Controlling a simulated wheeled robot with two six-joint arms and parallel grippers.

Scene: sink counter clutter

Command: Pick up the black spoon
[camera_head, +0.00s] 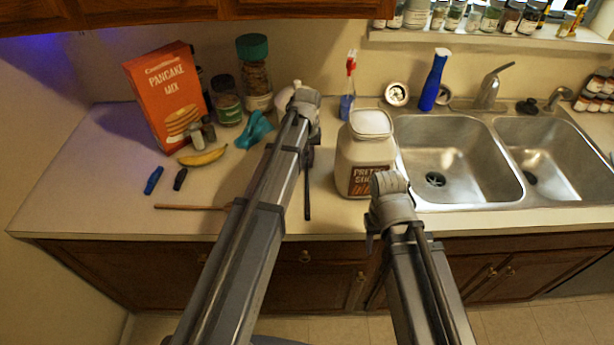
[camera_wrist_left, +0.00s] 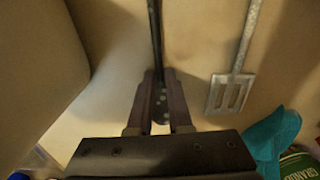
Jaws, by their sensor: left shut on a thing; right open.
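The black spoon (camera_head: 307,195) shows in the head view as a dark, thin upright strip right of my left arm. My left gripper (camera_head: 309,157) is at its far end, partly hidden by my own wrist. In the left wrist view, the dark handle of the spoon (camera_wrist_left: 155,35) runs from the top edge down between the fingers of my left gripper (camera_wrist_left: 160,90), which are shut on it. Whether the spoon touches the counter cannot be told. My right gripper (camera_head: 371,238) is open near the counter's front edge, below the pretzel jar; its fingers are mostly hidden.
The white pretzel jar (camera_head: 366,150) stands just right of the spoon. A slotted metal spatula (camera_wrist_left: 232,85) lies beside the gripper in the wrist view. A teal cloth-like thing (camera_head: 256,130), a banana (camera_head: 203,156) and a wooden stick (camera_head: 190,207) lie left. The sink (camera_head: 455,160) is right.

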